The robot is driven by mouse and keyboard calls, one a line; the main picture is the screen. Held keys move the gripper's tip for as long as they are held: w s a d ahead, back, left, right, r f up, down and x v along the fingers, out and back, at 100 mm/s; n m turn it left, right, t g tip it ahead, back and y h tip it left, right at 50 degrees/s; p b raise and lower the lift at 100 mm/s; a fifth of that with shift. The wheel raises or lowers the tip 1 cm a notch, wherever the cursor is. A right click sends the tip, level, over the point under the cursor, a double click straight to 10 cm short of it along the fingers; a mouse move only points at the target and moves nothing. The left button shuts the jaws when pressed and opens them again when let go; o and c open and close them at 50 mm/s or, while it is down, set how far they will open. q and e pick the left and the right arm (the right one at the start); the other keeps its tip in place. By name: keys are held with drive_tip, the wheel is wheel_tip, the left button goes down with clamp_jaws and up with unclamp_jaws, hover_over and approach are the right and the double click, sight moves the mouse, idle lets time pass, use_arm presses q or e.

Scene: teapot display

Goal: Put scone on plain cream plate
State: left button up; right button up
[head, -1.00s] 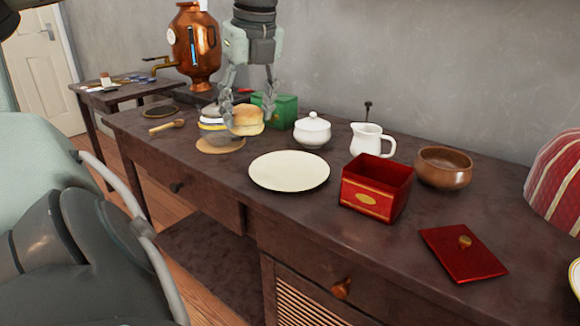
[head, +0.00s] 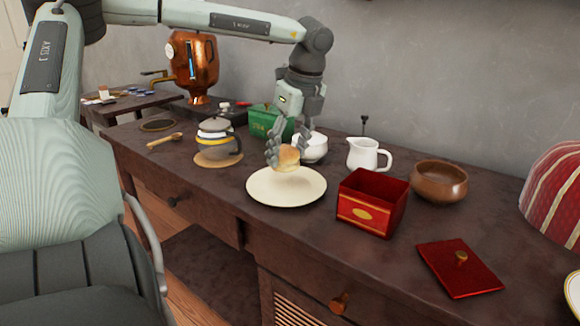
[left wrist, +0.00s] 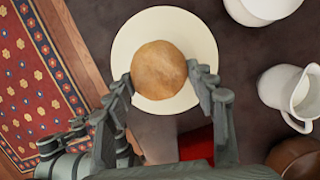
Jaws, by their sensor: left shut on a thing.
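The scone (head: 288,158) is round and golden brown. My left gripper (head: 280,155) is shut on it, with its fingers on either side, and holds it over the back part of the plain cream plate (head: 286,195). In the left wrist view the scone (left wrist: 159,69) sits between the fingertips (left wrist: 160,78), with the plate (left wrist: 202,40) behind it. A gap between scone and plate is hard to judge, but the scone seems to be above the surface. My right gripper is not in view.
A red box (head: 371,202) stands right of the plate, its lid (head: 450,270) in front. A white lidded bowl (head: 312,148), a milk jug (head: 367,154) and a green tin (head: 265,121) stand behind.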

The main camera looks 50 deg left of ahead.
sight(290, 169)
use_arm(q)
drive_tip(key=shift+w+d+f, duration=0.1)
drive_tip(key=shift+w+f, duration=0.15)
drive_tip(key=shift+f, duration=0.1)
wheel_tip(290, 169, down, 4)
drive_tip(key=shift+r, duration=0.2)
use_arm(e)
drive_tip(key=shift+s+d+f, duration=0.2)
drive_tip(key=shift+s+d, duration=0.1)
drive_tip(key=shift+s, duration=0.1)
use_arm(q)
drive_tip(key=shift+f, duration=0.1)
drive_tip(key=o, duration=1.3)
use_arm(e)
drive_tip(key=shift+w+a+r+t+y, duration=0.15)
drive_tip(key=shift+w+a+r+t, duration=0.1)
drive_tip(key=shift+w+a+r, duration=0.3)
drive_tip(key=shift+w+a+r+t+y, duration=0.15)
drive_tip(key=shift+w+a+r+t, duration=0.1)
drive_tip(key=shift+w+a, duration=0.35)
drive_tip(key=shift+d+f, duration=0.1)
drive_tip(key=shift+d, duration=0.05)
